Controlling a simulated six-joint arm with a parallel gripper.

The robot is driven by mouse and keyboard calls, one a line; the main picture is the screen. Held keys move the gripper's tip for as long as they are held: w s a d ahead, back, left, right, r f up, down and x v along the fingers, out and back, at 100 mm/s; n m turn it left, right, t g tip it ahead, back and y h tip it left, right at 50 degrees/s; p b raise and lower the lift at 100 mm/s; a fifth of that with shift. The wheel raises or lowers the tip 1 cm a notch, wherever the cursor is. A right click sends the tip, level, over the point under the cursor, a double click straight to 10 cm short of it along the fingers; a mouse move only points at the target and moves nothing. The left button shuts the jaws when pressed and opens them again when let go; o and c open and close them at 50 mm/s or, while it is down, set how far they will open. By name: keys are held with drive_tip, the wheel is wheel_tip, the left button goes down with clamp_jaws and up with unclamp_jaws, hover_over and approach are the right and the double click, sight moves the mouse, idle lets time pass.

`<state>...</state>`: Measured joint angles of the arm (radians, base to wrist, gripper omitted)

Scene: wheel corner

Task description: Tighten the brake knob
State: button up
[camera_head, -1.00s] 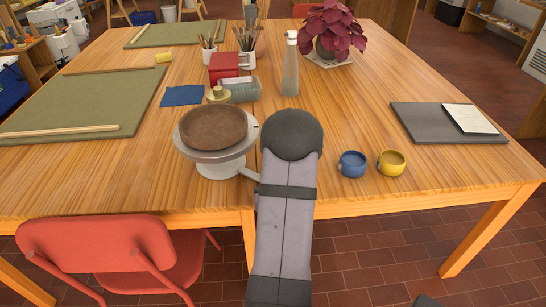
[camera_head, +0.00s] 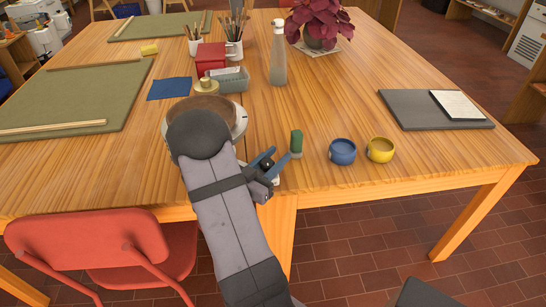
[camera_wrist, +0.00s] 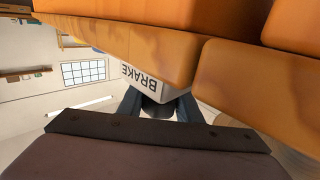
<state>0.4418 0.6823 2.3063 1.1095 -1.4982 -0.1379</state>
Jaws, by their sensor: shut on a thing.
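In the head view, my gripper (camera_head: 270,163) is at the table's near edge, right of the wheel. In the wrist view, its blue fingers (camera_wrist: 158,106) are shut on the dark brake knob (camera_wrist: 157,109). A white block (camera_wrist: 143,77) lettered BRAKE, upside down in this view, is just behind the knob. The wheel (camera_head: 240,122), with a brown clay piece on top, is largely hidden behind my arm in the head view. How far the knob is turned cannot be told.
A green upright object (camera_head: 296,142) stands close to the right of my gripper. A blue cup (camera_head: 342,152) and a yellow cup (camera_head: 380,150) are farther right. A spray bottle (camera_head: 278,55) stands behind. A red chair (camera_head: 85,240) is at the front left.

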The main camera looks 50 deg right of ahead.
sight(262, 168)
drive_tip(key=shift+r+m+g, duration=0.3)
drive_tip(key=shift+m+g, duration=0.3)
drive_tip(key=shift+g, duration=0.1)
drive_tip(key=o, duration=1)
drive_tip(key=shift+s+d, duration=0.1)
drive_tip(key=shift+s, duration=0.05)
drive_tip(key=shift+o, duration=0.2)
drive_tip(key=shift+f, duration=0.1)
drive_tip(key=shift+a, duration=0.4)
drive_tip(key=shift+w+a, duration=0.15)
drive_tip(key=shift+a, duration=1.5)
drive_tip(key=shift+w+a, duration=0.15)
drive_tip(key=shift+a, duration=1.5)
